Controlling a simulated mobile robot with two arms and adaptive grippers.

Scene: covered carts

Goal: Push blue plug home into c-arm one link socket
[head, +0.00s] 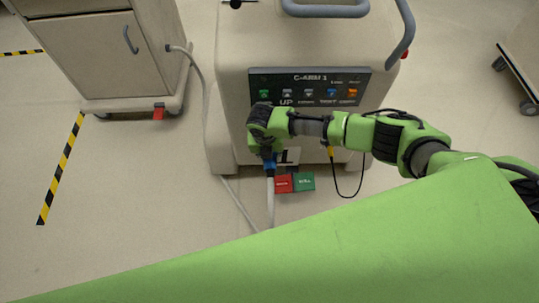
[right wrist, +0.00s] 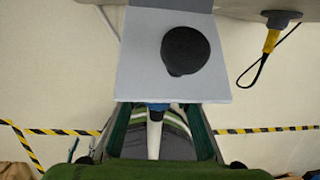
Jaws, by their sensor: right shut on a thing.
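The c-arm one cart (head: 300,40) stands in front of me, with a dark labelled panel (head: 310,87) on its face. My right gripper (head: 268,155) is low at the cart's front, pointing down, shut on the blue plug (head: 270,165). A pale cable (head: 270,205) hangs from the plug to the floor. In the right wrist view the blue plug (right wrist: 157,106) shows between the fingers, at the lower edge of a white plate (right wrist: 140,50) bearing a round black knob (right wrist: 186,50). The link socket is hidden; I cannot tell how deep the plug sits. My left gripper is out of view.
A red block (head: 284,184) and a green block (head: 304,181) are at the cart's foot. A yellow plug (right wrist: 271,40) with a black loop hangs beside the plate. Another cart (head: 95,50) stands at the left with a grey hose (head: 190,58). Striped tape (head: 62,165) marks open floor.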

